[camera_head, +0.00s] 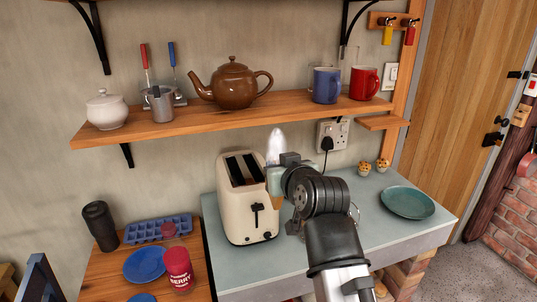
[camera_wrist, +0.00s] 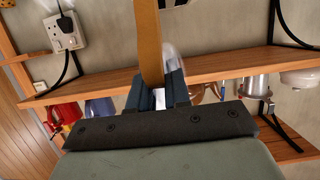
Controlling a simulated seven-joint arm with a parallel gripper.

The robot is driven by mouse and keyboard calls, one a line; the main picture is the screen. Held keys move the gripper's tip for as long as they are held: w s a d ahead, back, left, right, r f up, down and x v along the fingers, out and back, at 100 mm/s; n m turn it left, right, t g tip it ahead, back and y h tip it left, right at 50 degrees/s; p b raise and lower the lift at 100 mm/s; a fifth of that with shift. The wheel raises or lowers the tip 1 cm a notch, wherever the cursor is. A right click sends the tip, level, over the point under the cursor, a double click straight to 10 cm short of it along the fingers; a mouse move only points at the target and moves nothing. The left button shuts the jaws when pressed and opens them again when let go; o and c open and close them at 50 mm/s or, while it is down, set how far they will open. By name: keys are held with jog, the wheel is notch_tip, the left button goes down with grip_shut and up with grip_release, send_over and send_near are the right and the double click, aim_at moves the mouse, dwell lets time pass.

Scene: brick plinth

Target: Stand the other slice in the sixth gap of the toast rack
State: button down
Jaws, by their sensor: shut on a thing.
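My gripper (camera_head: 277,181) is beside the upper right of the cream toaster (camera_head: 243,215) in the head view. In the wrist view my gripper (camera_wrist: 158,92) is shut on a brown slice (camera_wrist: 149,42), seen almost edge-on as a long strip. A small tan part of the slice (camera_head: 277,202) shows below the fingers in the head view. The toast rack is mostly hidden behind my arm. A thin metal loop (camera_head: 355,211) showing right of the wrist may be part of it. Its gaps and any slice in them cannot be seen.
A teal plate (camera_head: 408,202) and two muffins (camera_head: 373,166) are on the worktop's right side. A wooden shelf (camera_head: 220,118) with teapot and mugs runs above. A pale pointed thing (camera_head: 275,145) is behind my gripper. A red berry jar (camera_head: 178,268) stands at lower left.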

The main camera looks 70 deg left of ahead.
jog(key=shift+d+r+h, duration=0.3)
jog(key=shift+d, duration=0.2)
jog(key=w+d+f+m+t+h, duration=0.2)
jog(key=w+d+f+h, duration=0.15)
jog(key=w, duration=0.65)
jog(key=w+a+f+m+t, duration=0.1)
jog(key=w+a+f, duration=0.15)
jog(key=w, duration=0.45)
jog(key=w+a+f, duration=0.1)
jog(key=w+f, duration=0.3)
jog(key=w, duration=0.2)
jog(key=shift+w+a+n+g, duration=1.6)
jog(key=shift+w+a, duration=0.4)
jog(key=shift+a, duration=2.05)
notch_tip(320, 180, down, 10)
jog(key=shift+r, duration=0.25)
jog(key=shift+y, duration=0.25)
